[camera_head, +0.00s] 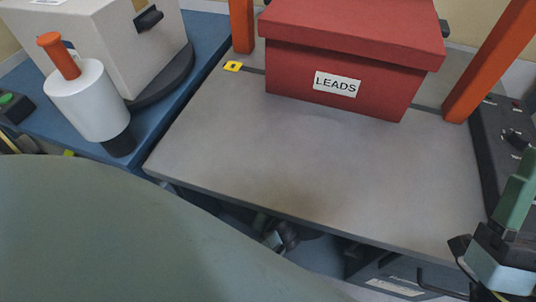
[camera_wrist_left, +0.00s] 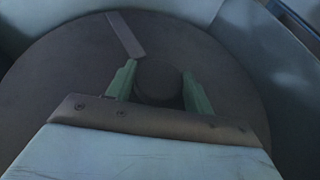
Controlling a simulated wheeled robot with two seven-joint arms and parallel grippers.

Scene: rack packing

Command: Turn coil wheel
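In the left wrist view my left gripper (camera_wrist_left: 158,90) has its two green fingers apart, with nothing seen held. Past the fingers is a dark round disc (camera_wrist_left: 55,75) with a pale radial bar (camera_wrist_left: 126,34). A darker round hub (camera_wrist_left: 158,76) shows between the fingers; I cannot tell whether they touch it, or whether this disc is the coil wheel. The left gripper does not show in the head view. My right gripper (camera_head: 515,195) shows partly at the right edge of the head view, green-fingered; its opening cannot be made out.
A red box labelled LEADS (camera_head: 350,60) stands on the grey tabletop (camera_head: 300,165) between orange posts (camera_head: 243,25). On the blue bench (camera_head: 165,135) are a beige housing (camera_head: 115,35) and a white cylinder (camera_head: 90,100) with an orange top. The front tabletop is clear.

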